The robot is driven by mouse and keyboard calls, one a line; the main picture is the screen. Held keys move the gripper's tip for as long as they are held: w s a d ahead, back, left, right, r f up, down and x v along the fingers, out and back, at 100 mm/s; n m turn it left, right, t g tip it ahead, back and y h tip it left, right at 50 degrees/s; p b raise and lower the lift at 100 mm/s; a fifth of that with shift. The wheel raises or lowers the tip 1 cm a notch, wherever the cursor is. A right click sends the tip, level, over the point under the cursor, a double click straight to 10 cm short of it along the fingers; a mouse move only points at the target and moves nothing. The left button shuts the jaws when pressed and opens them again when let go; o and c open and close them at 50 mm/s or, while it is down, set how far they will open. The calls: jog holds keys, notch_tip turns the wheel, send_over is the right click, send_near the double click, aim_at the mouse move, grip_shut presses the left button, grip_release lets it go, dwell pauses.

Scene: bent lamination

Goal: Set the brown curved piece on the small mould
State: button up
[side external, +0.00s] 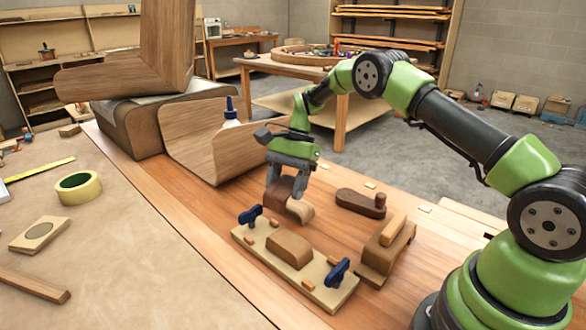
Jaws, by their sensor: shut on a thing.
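The brown curved piece (283,192) is between the fingers of my gripper (287,186), which is shut on it. It is held behind the small mould and looks apart from it; its exact height above the bench is hard to tell. The small mould (291,250) is a rounded brown block on a pale plywood board (258,246). Blue clamps stand at the board's left end (250,215) and right end (338,272). The top of the mould is bare. My fingers hide part of the piece.
A large curved wood sheet (195,140) and a big dark form (135,120) stand behind left, with a glue bottle (231,112). A knobbed wooden tool (360,203) and a brown block with a stick (388,250) lie right of the mould. A tape roll (78,187) lies left.

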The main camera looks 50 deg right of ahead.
aim_at(290, 240)
jog(key=s+a+n+g+h, duration=0.1)
jog(key=s+n, duration=0.1)
jog(key=n, duration=0.2)
jog(key=s+a+r+n+g+h, duration=0.1)
jog(key=a+n+g+h, duration=0.1)
jog(key=n, duration=0.2)
jog(key=s+a+r+n+g+h, duration=0.1)
jog(key=s+a+n, duration=0.1)
jog(key=n, duration=0.3)
jog(key=shift+s+a+g+h, duration=0.25)
jog(key=shift+s+g+h, duration=0.05)
jog(key=shift+s+h, duration=0.1)
jog(key=shift+s+a+r+n+h, duration=0.15)
jog(key=shift+s+n+h, duration=0.1)
jog(key=shift+n, duration=0.3)
jog(key=shift+s+a+n+h, duration=0.1)
jog(key=shift+n+h, duration=0.15)
jog(key=shift+n, duration=0.3)
jog(key=shift+f, duration=2.55)
jog(key=shift+f, duration=1.75)
jog(key=o, duration=1.3)
jog(key=shift+r, duration=0.15)
jog(key=shift+r, duration=3.9)
